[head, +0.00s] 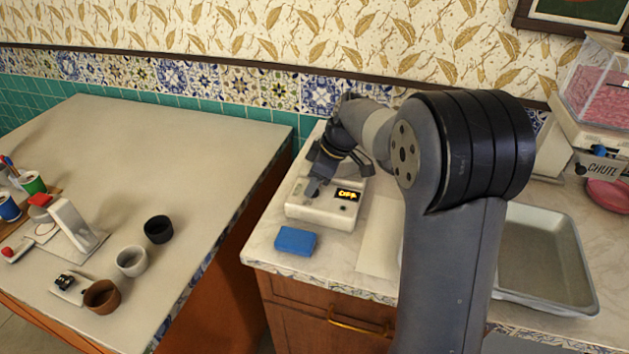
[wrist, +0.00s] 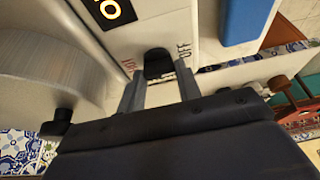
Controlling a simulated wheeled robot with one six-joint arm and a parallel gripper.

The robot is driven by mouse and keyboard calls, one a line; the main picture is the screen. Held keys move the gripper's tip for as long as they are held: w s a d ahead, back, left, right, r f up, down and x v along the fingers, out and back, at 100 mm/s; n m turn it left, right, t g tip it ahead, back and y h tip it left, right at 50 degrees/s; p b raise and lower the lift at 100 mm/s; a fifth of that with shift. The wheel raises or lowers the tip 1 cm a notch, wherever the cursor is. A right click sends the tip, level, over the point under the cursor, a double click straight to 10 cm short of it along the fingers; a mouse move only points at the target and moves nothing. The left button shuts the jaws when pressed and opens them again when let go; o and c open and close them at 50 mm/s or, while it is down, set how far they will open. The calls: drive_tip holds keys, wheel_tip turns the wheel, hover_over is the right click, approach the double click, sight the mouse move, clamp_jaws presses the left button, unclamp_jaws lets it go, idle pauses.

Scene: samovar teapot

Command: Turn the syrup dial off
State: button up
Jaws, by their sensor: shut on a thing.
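A white box-shaped machine (head: 320,212) stands on the right-hand counter, with a lit orange display (head: 348,195) on its face. In the wrist view, the small black dial (wrist: 157,62) sits on the white face, with "OFF" printed to its right and an orange-red label to its left. My gripper (wrist: 160,78) is shut on the dial, one finger on each side of it. In the head view, my gripper (head: 313,187) reaches down onto the machine from above. The dial's exact pointing is hard to tell, and my fingers partly hide it.
A blue block (head: 295,241) lies in front of the machine and also shows in the wrist view (wrist: 243,20). A grey metal tray (head: 545,255) lies to the right. A gap separates this counter from the left table (head: 150,150), which holds several cups.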

drive_tip(key=o, duration=1)
drive_tip(key=shift+r, duration=0.1)
drive_tip(key=v, duration=1)
drive_tip(key=shift+s+d+r, duration=0.1)
drive_tip(key=shift+r, duration=0.2)
drive_tip(key=x, duration=1.1)
drive_tip(key=shift+m, duration=0.3)
